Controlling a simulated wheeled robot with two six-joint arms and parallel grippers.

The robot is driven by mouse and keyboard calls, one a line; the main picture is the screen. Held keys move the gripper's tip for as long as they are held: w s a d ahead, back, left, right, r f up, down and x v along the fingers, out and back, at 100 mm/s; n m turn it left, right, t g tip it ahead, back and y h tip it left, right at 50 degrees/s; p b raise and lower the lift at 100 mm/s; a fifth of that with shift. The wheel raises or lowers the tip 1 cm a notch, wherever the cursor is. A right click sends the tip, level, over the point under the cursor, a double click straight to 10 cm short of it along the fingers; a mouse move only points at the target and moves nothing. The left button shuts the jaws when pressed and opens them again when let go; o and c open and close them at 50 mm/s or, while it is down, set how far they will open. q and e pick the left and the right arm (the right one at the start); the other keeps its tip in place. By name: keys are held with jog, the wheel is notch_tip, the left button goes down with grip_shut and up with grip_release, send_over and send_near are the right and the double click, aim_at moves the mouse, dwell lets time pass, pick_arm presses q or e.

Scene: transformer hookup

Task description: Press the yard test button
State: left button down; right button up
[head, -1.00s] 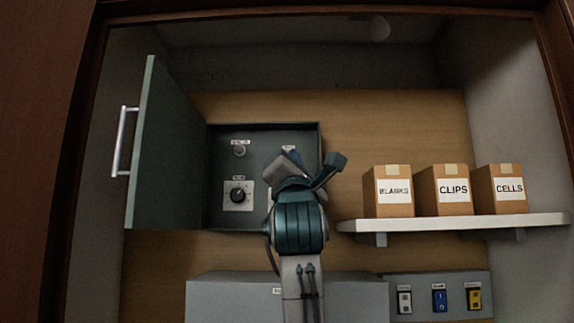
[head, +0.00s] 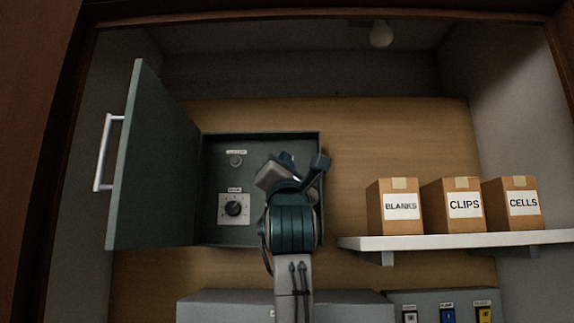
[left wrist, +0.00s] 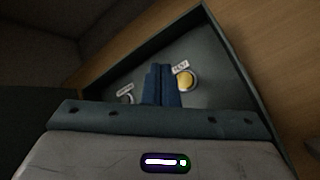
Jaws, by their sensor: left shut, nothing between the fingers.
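A dark green wall box (head: 262,138) stands open, its door (head: 150,165) swung out to the left. Inside, a small round knob (head: 236,161) sits at upper left and a black dial on a white plate (head: 233,209) below it. My left gripper (head: 287,159) is in front of the box's right half and hides what is there. In the left wrist view, its blue fingers (left wrist: 161,84) are together and empty. A yellow round button (left wrist: 187,80) with a white label shows just right of the fingertips. I cannot tell whether they touch the panel. My right gripper is not in view.
A white shelf (head: 450,241) at right holds cardboard boxes marked BLANKS (head: 395,184), CLIPS (head: 452,184) and CELLS (head: 512,185). Below is a grey panel with several switches (head: 447,314). A grey housing (head: 230,303) lies under the wall box.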

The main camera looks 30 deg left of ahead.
pick_arm(q)
jog(key=w, duration=0.1)
jog(key=w+a, duration=0.2)
jog(key=w, duration=0.1)
jog(key=shift+w+a, duration=0.1)
jog(key=shift+a, duration=0.15)
dwell(1.9)
jog(key=shift+w+a, duration=0.25)
jog(key=shift+w, duration=0.1)
